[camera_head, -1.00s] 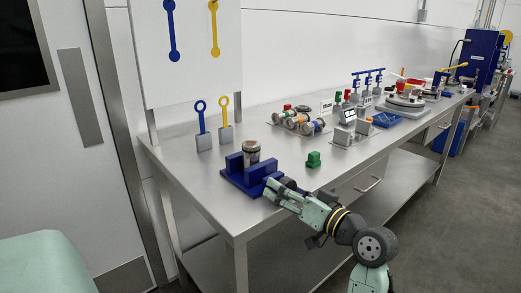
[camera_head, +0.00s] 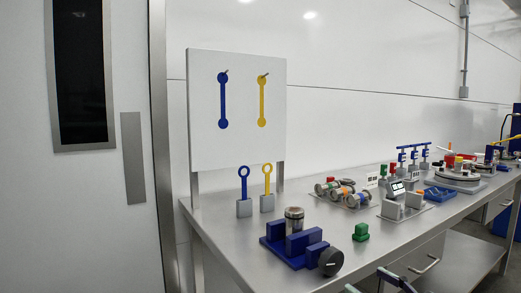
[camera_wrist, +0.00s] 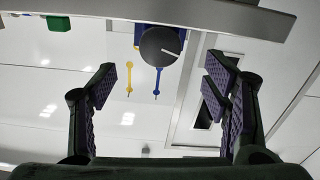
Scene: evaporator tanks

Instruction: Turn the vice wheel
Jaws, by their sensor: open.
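The blue vice (camera_head: 288,246) stands near the front left corner of the steel table, with a metallic cylinder (camera_head: 294,220) between its jaws. Its wheel (camera_head: 331,261) is a dark round knob on the vice's front end, facing the table's front edge. In the wrist view, where the scene looks upside down, the wheel (camera_wrist: 160,45) shows a pale line on its face. My gripper (camera_wrist: 161,82) is open and empty. The wheel appears beyond and between its spread fingers, with no visible contact.
A green block (camera_head: 361,232) sits right of the vice. Blue and yellow ring-topped pieces (camera_head: 244,190) stand behind it, before a white board (camera_head: 237,140). Several other fixtures fill the table further right. The space in front of the table edge is free near the wheel.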

